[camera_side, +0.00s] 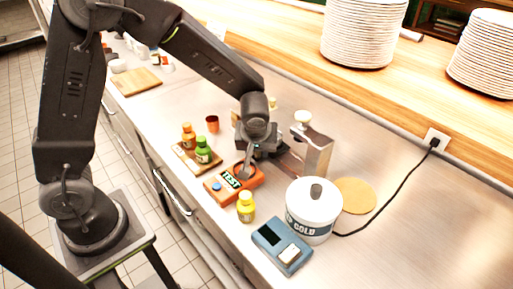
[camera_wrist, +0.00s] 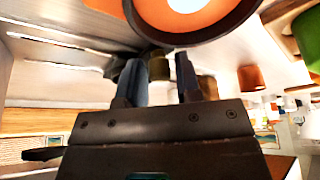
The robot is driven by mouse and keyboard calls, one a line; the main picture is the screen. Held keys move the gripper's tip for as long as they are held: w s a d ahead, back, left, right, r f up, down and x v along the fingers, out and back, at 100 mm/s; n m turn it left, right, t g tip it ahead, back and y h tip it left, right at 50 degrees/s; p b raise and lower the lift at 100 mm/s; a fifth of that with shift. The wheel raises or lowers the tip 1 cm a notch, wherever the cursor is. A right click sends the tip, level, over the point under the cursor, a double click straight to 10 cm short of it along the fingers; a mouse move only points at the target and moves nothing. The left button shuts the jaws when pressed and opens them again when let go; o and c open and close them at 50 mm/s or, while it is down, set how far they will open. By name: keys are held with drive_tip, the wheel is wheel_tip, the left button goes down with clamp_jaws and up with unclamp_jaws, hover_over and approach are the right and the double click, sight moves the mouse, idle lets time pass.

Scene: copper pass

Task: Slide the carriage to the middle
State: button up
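My gripper (camera_side: 262,146) is low over the steel counter, behind the orange TEST box. Its two fingers show apart in the wrist view (camera_wrist: 166,72), with a gap between them and nothing clearly held. A grey metal block (camera_side: 317,154) with a cream knob (camera_side: 303,117) stands just right of my gripper. It may be the carriage, but I cannot tell for sure, and its left part is partly hidden by my gripper. I cannot tell whether the fingers touch it.
The orange TEST box (camera_side: 222,190), a yellow jar (camera_side: 246,208), a white COLD pot (camera_side: 314,213) and a blue device (camera_side: 281,246) stand in front. Orange and green jars (camera_side: 203,151) stand left on a board. A black cable (camera_side: 393,194) crosses the right counter.

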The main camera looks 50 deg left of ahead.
drive_tip(key=v, duration=1.4)
drive_tip(key=s+a+r+m+t+h, duration=0.1)
drive_tip(key=s+m, duration=0.3)
drive_tip(key=s, duration=0.4)
drive_tip(key=s+a+r+m+t+h, duration=0.1)
drive_tip(key=s+a+r+m+h, duration=0.1)
drive_tip(key=s, duration=0.6)
drive_tip(key=a+r+m, duration=0.1)
drive_tip(key=r+m, duration=0.1)
drive_tip(key=m, duration=0.1)
drive_tip(key=shift+a, duration=0.35)
idle(0.5)
